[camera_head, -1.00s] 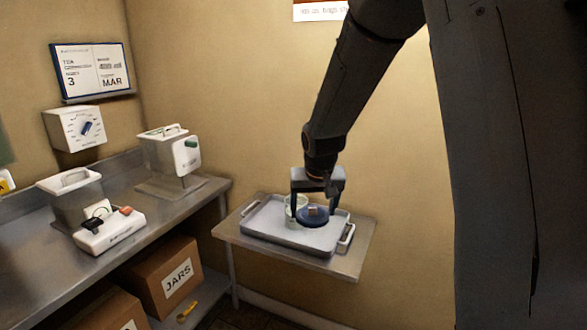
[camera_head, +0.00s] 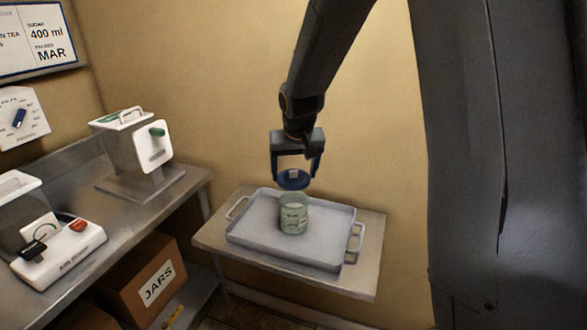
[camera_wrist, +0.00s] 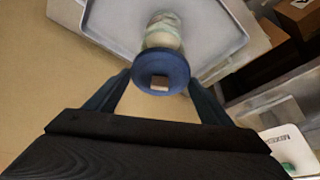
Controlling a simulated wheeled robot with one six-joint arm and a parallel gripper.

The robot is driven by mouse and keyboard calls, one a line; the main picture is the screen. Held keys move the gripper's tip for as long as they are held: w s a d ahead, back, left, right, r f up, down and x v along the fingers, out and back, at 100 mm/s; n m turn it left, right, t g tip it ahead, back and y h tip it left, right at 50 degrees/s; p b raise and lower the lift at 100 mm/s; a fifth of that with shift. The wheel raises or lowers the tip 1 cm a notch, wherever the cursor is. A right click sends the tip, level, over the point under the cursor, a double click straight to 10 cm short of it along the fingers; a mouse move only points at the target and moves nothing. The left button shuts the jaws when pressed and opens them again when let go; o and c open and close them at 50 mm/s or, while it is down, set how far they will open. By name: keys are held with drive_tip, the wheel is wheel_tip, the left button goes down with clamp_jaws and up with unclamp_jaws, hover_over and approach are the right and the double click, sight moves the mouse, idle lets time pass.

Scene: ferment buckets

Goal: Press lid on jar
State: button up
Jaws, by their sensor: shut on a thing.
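A pale green glass jar (camera_head: 294,216) with a label stands upright on the grey tray in the head view. A round blue lid (camera_head: 293,181) with a light square knob is held just above the jar's mouth, with a small gap that is hard to judge. My gripper (camera_head: 295,175) points down and is shut on the lid. In the wrist view the lid (camera_wrist: 161,69) sits between my fingers, and the jar (camera_wrist: 163,33) shows beyond it, partly hidden by the lid.
The grey tray (camera_head: 251,235) with side handles rests on a small metal side table (camera_head: 367,262). A steel bench at left carries a dispenser (camera_head: 140,145) and a white device (camera_head: 62,250). A cardboard box (camera_head: 129,265) labelled JARS is below. The tray around the jar is clear.

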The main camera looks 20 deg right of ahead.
drive_tip(key=shift+f+b, duration=1.85)
drive_tip(key=shift+f, duration=1.05)
drive_tip(key=shift+f, duration=0.1)
idle(0.6)
drive_tip(key=o, duration=1.1)
drive_tip(key=shift+o, duration=0.4)
drive_tip(key=shift+r+p, duration=2.9)
drive_tip(key=shift+r, duration=0.6)
